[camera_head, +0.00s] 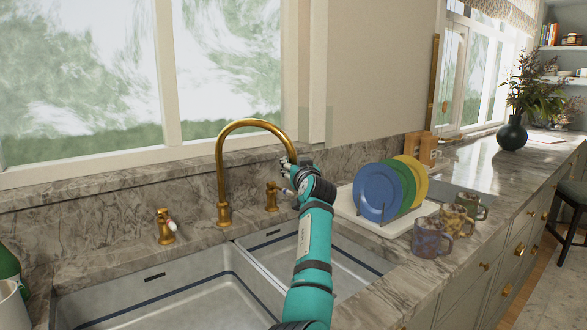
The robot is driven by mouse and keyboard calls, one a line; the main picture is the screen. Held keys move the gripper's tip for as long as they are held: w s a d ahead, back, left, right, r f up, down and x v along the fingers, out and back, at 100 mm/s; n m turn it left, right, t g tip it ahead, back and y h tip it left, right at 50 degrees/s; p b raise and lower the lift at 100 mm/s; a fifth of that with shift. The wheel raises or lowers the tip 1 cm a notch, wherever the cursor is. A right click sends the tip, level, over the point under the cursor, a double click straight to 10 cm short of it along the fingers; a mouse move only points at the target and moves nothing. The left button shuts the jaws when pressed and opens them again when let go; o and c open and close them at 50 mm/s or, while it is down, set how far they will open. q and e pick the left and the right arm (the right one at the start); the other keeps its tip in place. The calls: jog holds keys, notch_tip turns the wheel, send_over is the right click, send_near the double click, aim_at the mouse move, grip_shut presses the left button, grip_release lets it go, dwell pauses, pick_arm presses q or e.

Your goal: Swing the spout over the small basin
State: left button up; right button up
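The brass spout (252,123) rises from the counter behind the sink and arches to the right. My teal left arm covers part of the small basin. The large basin (180,300) is on the left.
Brass handles stand left (165,227) and right (271,196) of the spout's base. A dish rack (392,228) with blue, green and yellow plates is right of the small basin, with mugs (431,238) beside it. A green bottle (8,265) is at the left edge.

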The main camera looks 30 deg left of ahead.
pick_arm(q)
jog(key=shift+o, duration=0.2)
jog(key=shift+s+d+r, duration=0.1)
jog(key=shift+d+r, duration=0.05)
jog(key=shift+r, duration=0.2)
jog(key=shift+f, duration=0.1)
jog(key=shift+s, duration=0.1)
jog(key=shift+s+d+f, duration=0.1)
jog(key=shift+s+d, duration=0.05)
jog(key=shift+s, duration=0.05)
jog(key=v, duration=1.1)
jog(key=shift+s+d, duration=0.15)
